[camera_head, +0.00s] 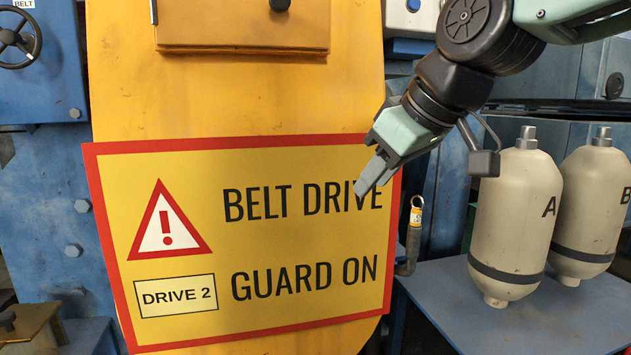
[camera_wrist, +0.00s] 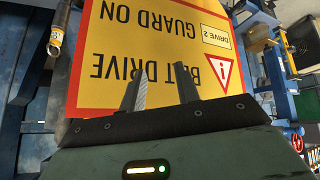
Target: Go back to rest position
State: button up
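My gripper (camera_head: 366,181) is in front of the upper right part of the yellow belt drive sign (camera_head: 290,245) in the head view. In the wrist view the two fingers of my gripper (camera_wrist: 160,88) stand apart with nothing between them. The sign (camera_wrist: 150,45) appears upside down behind the fingers there. From these views I cannot tell how far the fingertips are from the sign.
Two cream bottles, one marked A (camera_head: 515,220) and one beside it (camera_head: 588,210), stand on a blue table (camera_head: 480,310) at the right. A yellow guard (camera_head: 240,95) rises behind the sign. A handwheel (camera_head: 18,38) is at upper left.

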jog(key=s+d+f+g+h, duration=0.2)
jog(key=s+d+f+g, duration=0.1)
jog(key=s+f, duration=0.8)
jog(key=s+d+f+m+g+h, duration=0.1)
jog(key=s+d+f+g, duration=0.1)
jog(key=s+f, duration=0.9)
notch_tip(320, 180, down, 2)
jog(key=shift+d+m+g+h, duration=0.3)
jog(key=shift+d+g+h, duration=0.1)
jog(key=shift+g, duration=0.3)
